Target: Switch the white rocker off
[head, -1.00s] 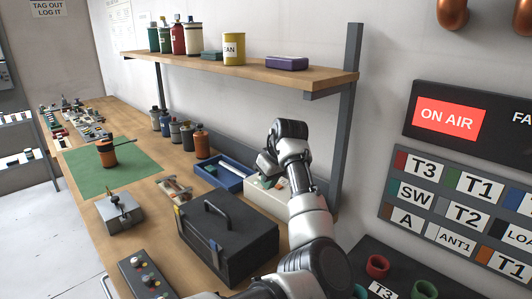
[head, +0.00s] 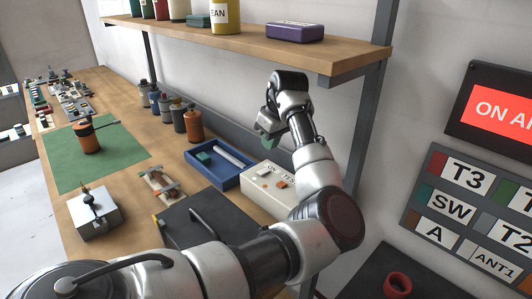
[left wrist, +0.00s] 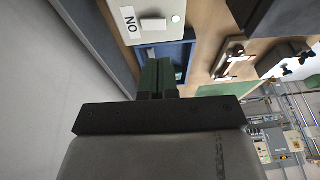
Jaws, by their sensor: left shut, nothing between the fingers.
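A white switch box (head: 262,195) stands at the back of the wooden bench, beside a blue tray. In the left wrist view the white rocker (left wrist: 153,24) sits on the box's pale face, next to an "ON" label and a bright green lamp (left wrist: 175,19). In the head view the rocker is too small to make out clearly. My left gripper (head: 267,146) is shut and empty, above and behind the box, apart from it. Its dark green fingertips (left wrist: 157,77) show in the left wrist view, below the rocker and clear of it. My right gripper is out of view.
The blue tray (head: 222,182) holds a green block and a pale rod. A black case (head: 215,226) lies in front, partly behind my arm. A shelf (head: 290,52) and its grey post (head: 372,110) are close to the arm. Several bottles (head: 193,126) stand left.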

